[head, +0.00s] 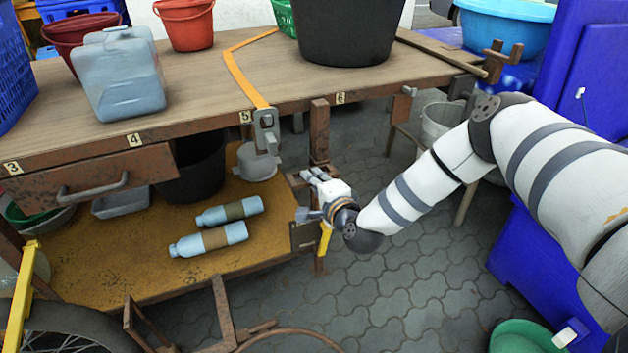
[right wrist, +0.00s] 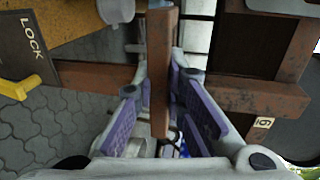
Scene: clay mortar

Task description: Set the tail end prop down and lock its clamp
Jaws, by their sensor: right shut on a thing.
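The tail end prop is a rusty brown bar that hangs under the table edge near label 6 (head: 319,132). My right gripper (head: 313,177) is at this bar, below the table edge. In the right wrist view the bar (right wrist: 160,72) runs between the purple-padded fingers (right wrist: 160,95), which are shut on it. The dark clamp plate marked LOCK (right wrist: 30,45) is beside the bar, and its yellow lever (right wrist: 18,88) also shows in the head view, pointing down (head: 325,238). Whether the prop's foot touches the ground is hidden. My left gripper is out of view.
The cart's wooden top (head: 215,75) carries a plastic can (head: 118,75), buckets and an orange strap. Two blue-grey bottles (head: 208,240) lie on the lower shelf (head: 110,265). A blue cabinet (head: 535,255) and a green basin (head: 522,337) stand right. Paved ground (head: 410,290) is open in front.

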